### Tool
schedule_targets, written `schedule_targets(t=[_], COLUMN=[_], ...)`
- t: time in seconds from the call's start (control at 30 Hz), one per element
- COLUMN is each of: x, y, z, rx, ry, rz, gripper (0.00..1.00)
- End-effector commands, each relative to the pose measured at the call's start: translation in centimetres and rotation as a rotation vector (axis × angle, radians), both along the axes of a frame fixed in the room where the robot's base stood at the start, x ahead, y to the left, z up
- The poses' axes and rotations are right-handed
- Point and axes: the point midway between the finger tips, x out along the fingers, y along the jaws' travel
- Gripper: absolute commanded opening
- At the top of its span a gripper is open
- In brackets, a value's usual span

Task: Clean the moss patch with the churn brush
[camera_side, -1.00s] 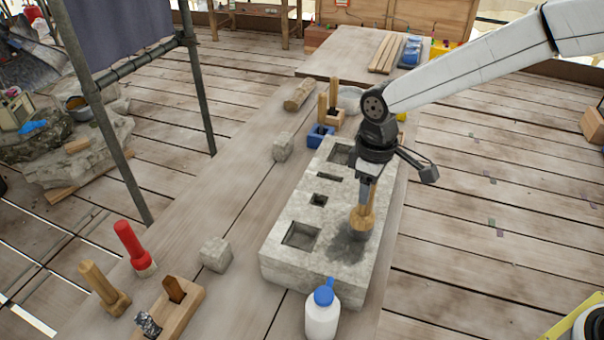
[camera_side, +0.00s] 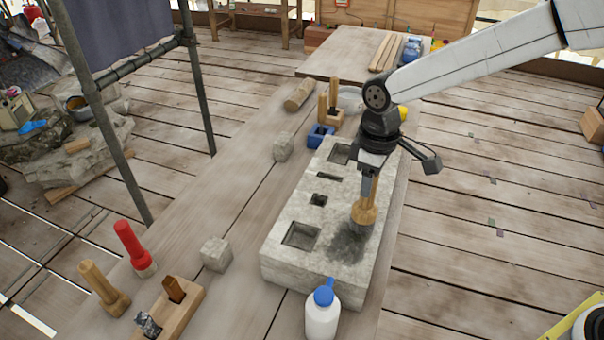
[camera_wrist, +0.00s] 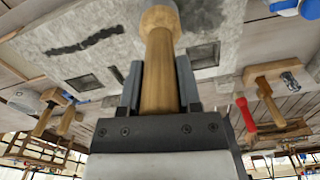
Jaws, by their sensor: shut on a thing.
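My gripper (camera_side: 369,185) is shut on the wooden handle of the churn brush (camera_side: 365,208), which stands about upright with its head down on the top of the pale stone block (camera_side: 275,262). In the wrist view the brush handle (camera_wrist: 159,75) runs between the two fingers of my gripper (camera_wrist: 160,85). A dark patch, the moss patch (camera_side: 346,246), lies on the block beside and in front of the brush head. It shows partly in the wrist view (camera_wrist: 205,14), next to the brush head. The bristle tips are hard to make out.
The block has several recesses, one square recess (camera_side: 301,235) left of the patch. A white bottle with a blue cap (camera_side: 322,315) stands at the near end. Stone cubes (camera_side: 215,254), a red-handled tool (camera_side: 130,243) and a wooden tool rack (camera_side: 170,312) stand left on the table.

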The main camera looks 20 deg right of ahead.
Motion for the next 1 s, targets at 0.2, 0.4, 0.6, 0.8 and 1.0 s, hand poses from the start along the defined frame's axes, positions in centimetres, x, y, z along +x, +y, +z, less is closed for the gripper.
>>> schedule_targets(t=[0.2,0.4,0.6,0.8,1.0], x=[0.1,0.1,0.1,0.0,0.0], y=[0.1,0.1,0.1,0.1,0.1], z=[1.7,3.1,4.5,5.4,5.4], rx=[0.002,0.002,0.002,0.002,0.002], ry=[-0.004,-0.005,-0.005,-0.003,-0.002], rz=[0.0,0.0,0.0,0.0,0.0], gripper=[0.0,0.0,0.0,0.0,0.0])
